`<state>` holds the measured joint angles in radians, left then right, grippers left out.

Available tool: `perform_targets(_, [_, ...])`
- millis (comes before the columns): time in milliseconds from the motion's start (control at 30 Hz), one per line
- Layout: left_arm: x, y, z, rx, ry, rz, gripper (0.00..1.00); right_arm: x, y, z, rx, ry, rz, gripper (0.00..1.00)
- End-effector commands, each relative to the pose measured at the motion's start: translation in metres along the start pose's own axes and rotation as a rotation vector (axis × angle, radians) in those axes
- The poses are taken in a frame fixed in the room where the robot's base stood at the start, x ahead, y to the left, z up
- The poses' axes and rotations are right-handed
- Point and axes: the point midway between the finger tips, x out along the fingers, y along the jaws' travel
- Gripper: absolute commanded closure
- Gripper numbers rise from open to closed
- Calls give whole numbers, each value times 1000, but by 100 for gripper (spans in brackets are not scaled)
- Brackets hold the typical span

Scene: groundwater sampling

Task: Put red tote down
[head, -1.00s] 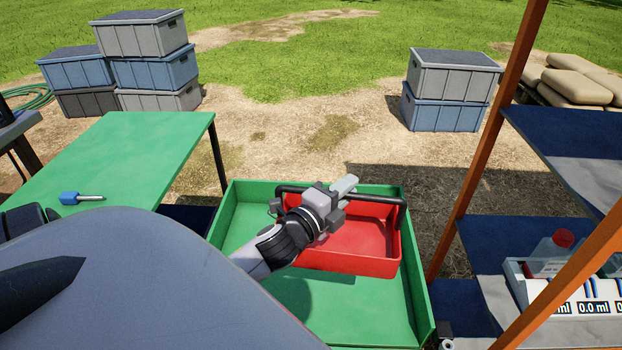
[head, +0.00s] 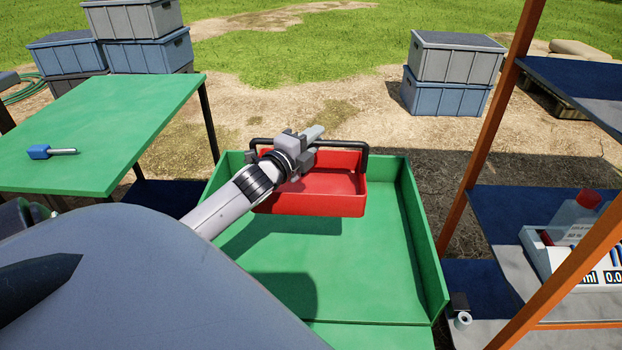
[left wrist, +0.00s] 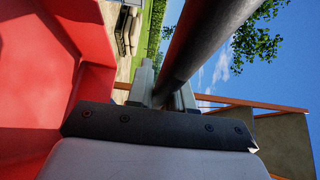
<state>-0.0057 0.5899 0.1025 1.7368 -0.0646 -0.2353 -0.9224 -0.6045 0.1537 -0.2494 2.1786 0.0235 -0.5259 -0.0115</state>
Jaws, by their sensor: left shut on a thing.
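The red tote (head: 335,189) is an open red box with a black bar handle across its top. In the head view it hangs over the far part of a green tray (head: 378,285) with raised walls, and a shadow lies on the tray beneath it. My left gripper (head: 306,145) is shut on the tote's black handle. In the left wrist view the handle (left wrist: 205,35) runs through the jaws (left wrist: 163,90), with the red tote wall (left wrist: 40,80) at the left. My right gripper is not in view.
A green table (head: 105,130) with a blue-handled tool (head: 40,152) stands at the left. An orange-framed shelf (head: 490,120) with sampling gear stands at the right. Stacked crates (head: 450,75) stand on the ground behind. The tray's near part is bare.

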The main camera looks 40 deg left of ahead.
Motion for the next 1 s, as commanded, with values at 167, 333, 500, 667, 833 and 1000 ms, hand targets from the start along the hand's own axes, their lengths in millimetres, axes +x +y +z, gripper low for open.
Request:
perform_targets(167, [0, 52, 0, -7, -2, 3, 100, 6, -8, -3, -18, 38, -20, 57])
perform_targets(333, [0, 97, 0, -5, -2, 1, 100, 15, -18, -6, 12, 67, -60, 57])
perform_targets(500, [0, 132, 0, -3, -1, 0, 100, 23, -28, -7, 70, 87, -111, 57])
perform_targets(667, [0, 144, -1, -2, 0, -2, 100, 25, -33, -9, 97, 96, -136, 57])
perform_targets(833, [0, 159, -1, -2, 0, -1, 100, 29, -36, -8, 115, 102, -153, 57])
perform_targets(1000, [0, 186, -1, -3, 0, 0, 100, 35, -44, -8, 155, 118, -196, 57])
